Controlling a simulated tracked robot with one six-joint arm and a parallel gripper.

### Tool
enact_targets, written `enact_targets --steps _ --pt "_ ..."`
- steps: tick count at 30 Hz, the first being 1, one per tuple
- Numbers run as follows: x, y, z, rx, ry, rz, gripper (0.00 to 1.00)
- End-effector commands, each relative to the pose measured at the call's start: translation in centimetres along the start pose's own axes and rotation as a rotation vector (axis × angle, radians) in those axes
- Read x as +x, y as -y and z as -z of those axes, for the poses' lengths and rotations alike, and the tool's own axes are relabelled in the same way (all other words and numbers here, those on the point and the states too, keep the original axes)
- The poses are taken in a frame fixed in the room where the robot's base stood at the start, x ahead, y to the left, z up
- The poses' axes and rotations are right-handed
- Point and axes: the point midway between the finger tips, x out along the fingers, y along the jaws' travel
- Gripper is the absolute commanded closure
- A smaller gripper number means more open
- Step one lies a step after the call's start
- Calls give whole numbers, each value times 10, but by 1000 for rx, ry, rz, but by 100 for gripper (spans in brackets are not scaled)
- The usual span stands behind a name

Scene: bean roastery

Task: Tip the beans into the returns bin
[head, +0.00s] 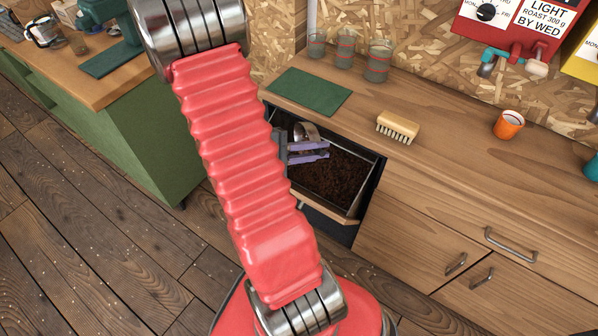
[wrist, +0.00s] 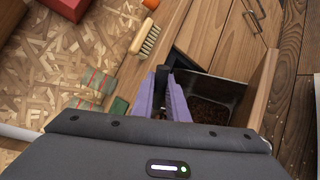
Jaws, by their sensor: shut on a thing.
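Below is a dark-walled bin (head: 366,184) set in the drawer, holding a layer of dark brown beans or grounds (head: 335,178). In the wrist view the fingers (wrist: 172,95) point away over the bin (wrist: 222,88), and brown contents show to their right. The cup is mostly hidden there.
The counter above the drawer bears a green mat (head: 309,92), a brush (head: 397,128), an orange cup (head: 508,125) and several glasses (head: 377,61). A red dispenser (head: 515,25) hangs on the wall. A green cabinet (head: 150,145) stands left, with open floor between.

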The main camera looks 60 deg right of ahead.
Motion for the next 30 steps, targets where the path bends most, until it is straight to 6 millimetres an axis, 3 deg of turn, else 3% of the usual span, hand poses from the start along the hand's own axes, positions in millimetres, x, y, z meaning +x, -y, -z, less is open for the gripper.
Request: enact_targets --steps 30 --pt "-9 2 0 6 43 -81 100"
